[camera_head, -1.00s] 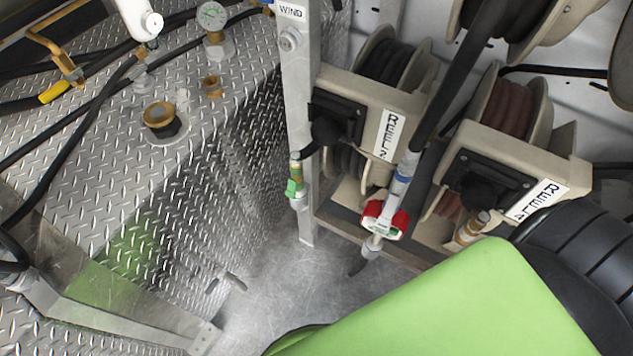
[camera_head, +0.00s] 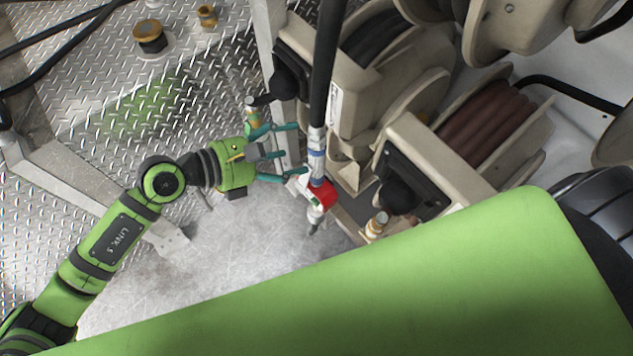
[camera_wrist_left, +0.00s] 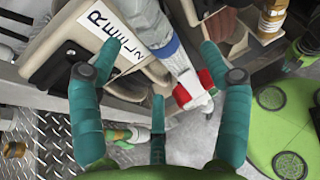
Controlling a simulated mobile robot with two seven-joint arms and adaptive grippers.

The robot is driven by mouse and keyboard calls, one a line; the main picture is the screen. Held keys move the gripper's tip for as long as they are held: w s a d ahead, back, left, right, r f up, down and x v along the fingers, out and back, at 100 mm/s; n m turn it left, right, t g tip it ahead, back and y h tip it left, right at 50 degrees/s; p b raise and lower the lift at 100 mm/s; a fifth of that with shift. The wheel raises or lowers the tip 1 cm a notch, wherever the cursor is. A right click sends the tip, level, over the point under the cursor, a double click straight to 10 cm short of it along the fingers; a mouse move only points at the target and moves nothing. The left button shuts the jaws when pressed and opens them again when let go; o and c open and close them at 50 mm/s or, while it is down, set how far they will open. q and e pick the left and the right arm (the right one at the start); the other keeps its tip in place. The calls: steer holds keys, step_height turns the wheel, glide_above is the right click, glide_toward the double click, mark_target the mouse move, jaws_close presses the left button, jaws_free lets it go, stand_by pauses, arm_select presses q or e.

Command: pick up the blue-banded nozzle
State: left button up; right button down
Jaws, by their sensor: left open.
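The blue-banded nozzle (camera_head: 317,165) hangs at the end of a thick black hose, with a red and white handle and a grey tip below the band. My left gripper (camera_head: 287,150) has teal fingers and is open just left of the nozzle, its fingers pointing at it. In the left wrist view the nozzle (camera_wrist_left: 180,66) runs slantwise through the gap between the open fingers of the gripper (camera_wrist_left: 161,66). I cannot tell whether any finger touches it. Its red handle (camera_wrist_left: 206,80) lies close to the right finger. My right gripper is not in view.
A green and brass nozzle (camera_head: 252,113) is beside the metal post, behind my left fingers. A brass-tipped nozzle (camera_head: 377,225) sits right of the blue-banded one. Beige hose reels (camera_head: 425,135) stand close behind. The metal floor (camera_head: 225,255) below is clear.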

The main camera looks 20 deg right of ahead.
mark_target(316, 141)
arm_select(q)
steer(key=p+x, duration=0.2)
steer(key=x, duration=0.4)
steer(key=shift+w+d, duration=0.15)
steer(key=shift+w, duration=0.1)
steer(key=shift+d+f, duration=0.2)
steer(key=c, duration=1.6)
steer(key=shift+r, duration=0.3)
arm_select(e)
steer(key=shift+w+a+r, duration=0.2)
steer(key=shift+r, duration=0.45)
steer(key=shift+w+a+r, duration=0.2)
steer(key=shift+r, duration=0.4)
